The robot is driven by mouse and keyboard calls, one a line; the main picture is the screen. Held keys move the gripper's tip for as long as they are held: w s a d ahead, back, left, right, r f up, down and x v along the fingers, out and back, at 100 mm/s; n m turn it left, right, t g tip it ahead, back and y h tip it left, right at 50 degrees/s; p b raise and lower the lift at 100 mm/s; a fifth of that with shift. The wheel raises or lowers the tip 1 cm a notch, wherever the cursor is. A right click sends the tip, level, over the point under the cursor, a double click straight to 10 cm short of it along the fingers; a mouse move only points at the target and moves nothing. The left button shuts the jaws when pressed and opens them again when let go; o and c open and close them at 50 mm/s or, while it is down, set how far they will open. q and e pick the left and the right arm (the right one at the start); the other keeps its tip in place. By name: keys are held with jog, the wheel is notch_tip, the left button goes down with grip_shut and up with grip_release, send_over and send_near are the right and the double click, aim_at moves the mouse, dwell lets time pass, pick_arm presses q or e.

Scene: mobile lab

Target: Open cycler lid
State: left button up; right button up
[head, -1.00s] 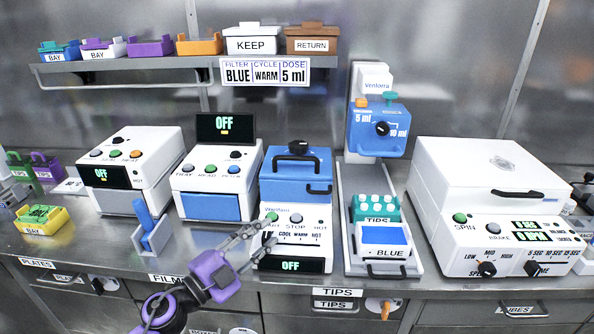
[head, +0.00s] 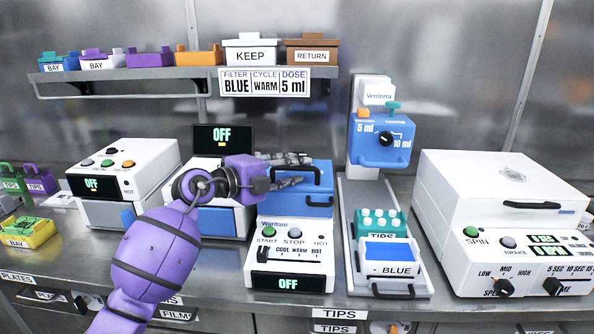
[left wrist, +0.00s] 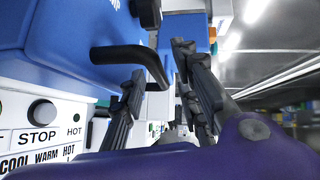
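The cycler (head: 290,240) is the white Waritani unit with a blue lid (head: 318,205). Its display reads OFF, and the lid looks down. A black handle (head: 317,174) shows on the lid in the head view. My left gripper (head: 288,170) is open in front of the lid's upper part and hides some of it. In the left wrist view, the two dark fingers (left wrist: 160,62) are apart, with a bent black handle (left wrist: 128,52) reaching across between them. I cannot tell whether they touch it. My right gripper is not in view.
A dispenser (head: 380,140) stands to the right, above a teal tips rack (head: 365,232). A large white spinner (head: 490,180) stands farther right. The shelf (head: 130,78) is above.

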pick_arm(q)
jog(key=shift+x, duration=0.8)
grip_shut()
